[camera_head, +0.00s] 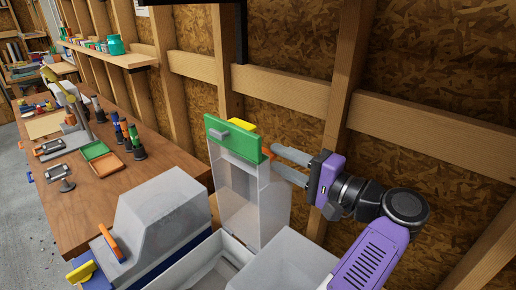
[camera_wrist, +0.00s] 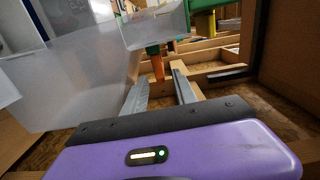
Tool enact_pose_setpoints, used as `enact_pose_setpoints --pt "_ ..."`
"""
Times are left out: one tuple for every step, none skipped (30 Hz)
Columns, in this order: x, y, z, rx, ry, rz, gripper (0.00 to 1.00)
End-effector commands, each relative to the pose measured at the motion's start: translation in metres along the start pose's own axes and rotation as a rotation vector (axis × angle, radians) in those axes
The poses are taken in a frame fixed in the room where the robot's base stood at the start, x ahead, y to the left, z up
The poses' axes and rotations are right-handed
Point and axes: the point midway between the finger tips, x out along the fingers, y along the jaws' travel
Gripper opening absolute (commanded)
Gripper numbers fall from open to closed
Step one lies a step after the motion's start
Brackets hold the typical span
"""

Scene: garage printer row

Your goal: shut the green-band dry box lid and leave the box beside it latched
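The green-band lid (camera_head: 233,137) stands raised and upright behind its translucent box (camera_head: 225,258), whose top is open. An orange tab (camera_head: 267,152) sticks out at the lid's right edge, and a yellow piece (camera_head: 243,125) sits on its top. My gripper (camera_head: 274,159) is beside the lid's right edge, fingers apart. In the wrist view my open fingers (camera_wrist: 161,78) point at the orange tab (camera_wrist: 157,64), which shows between and just beyond their tips. I cannot tell whether they touch it. The neighbouring box (camera_head: 165,218) on the left has its lid down, with an orange latch (camera_head: 110,242) at its front.
Another translucent bin (camera_head: 287,262) stands at the front, close under my arm. A stud wall (camera_head: 300,95) rises just behind the boxes and my gripper. A wooden bench (camera_head: 100,180) with tools and a green tray (camera_head: 95,150) lies to the left.

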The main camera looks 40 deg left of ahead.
Motion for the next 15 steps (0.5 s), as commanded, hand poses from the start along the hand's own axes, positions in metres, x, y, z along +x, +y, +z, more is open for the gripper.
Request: enact_pose_setpoints --pt "0.009 -0.004 0.001 0.003 -0.004 -0.002 0.34" --pt "0.014 -0.004 0.001 0.002 -0.004 -0.003 0.34" --pt "0.02 -0.004 0.0 0.002 -0.002 -0.002 0.34" --pt "0.025 -0.003 0.0 0.003 -0.002 -0.002 0.34" --pt "0.029 -0.003 0.001 0.002 -0.003 -0.002 0.34" --pt "0.034 -0.003 0.0 0.002 -0.001 -0.002 0.34" --pt "0.037 -0.002 0.0 0.003 -0.002 -0.001 0.34" --pt "0.04 -0.002 0.0 0.002 -0.002 -0.001 0.34" --pt "0.044 -0.002 0.0 0.001 -0.001 -0.001 0.34" --pt "0.046 -0.002 0.0 0.001 0.0 -0.001 0.34" --pt "0.048 -0.002 0.0 0.001 -0.001 -0.001 0.34" --pt "0.05 -0.001 0.0 0.0 -0.001 -0.001 0.34" --pt "0.051 -0.001 0.0 0.0 0.0 -0.001 0.34" --pt "0.051 -0.001 0.0 0.0 0.0 0.0 0.34" --pt "0.052 -0.001 0.0 0.0 0.0 0.0 0.34"
